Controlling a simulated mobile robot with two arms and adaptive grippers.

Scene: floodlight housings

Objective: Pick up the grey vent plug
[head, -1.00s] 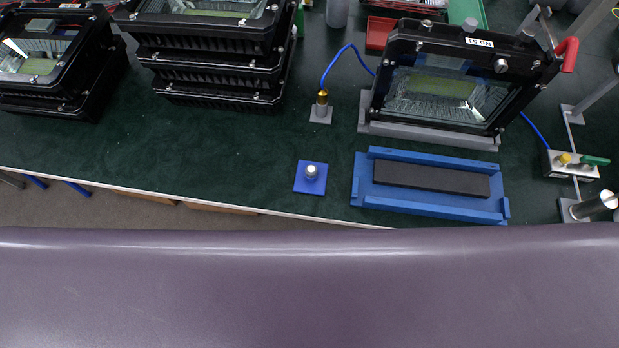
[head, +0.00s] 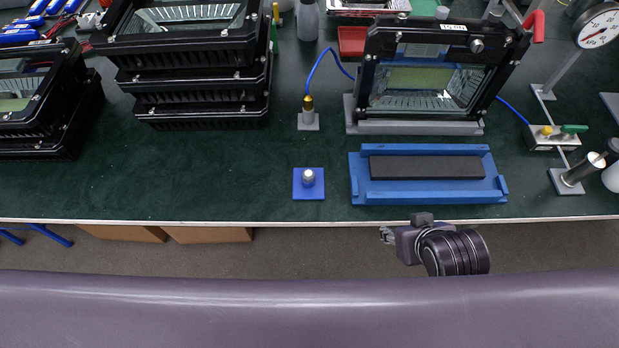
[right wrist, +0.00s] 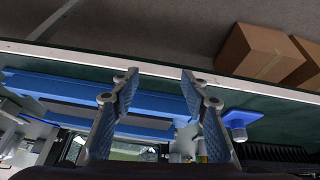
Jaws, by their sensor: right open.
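The grey vent plug (head: 308,176) stands upright on a small square blue pad (head: 300,193) near the front edge of the bench. In the right wrist view the plug (right wrist: 236,131) and its pad (right wrist: 252,116) are at the right, outside my fingers. My right gripper (right wrist: 157,85) is open with nothing between its blue-padded fingers. In the head view my right wrist (head: 440,247) is in front of the bench edge, to the right of the plug and apart from it. My left gripper is out of view.
A blue tray with a dark pad (head: 428,198) lies right of the plug. A floodlight housing (head: 430,75) stands behind it, and a brass fitting on a blue hose (head: 308,104) is behind the plug. Stacked housings (head: 200,90) stand at the left. The bench left of the plug is clear.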

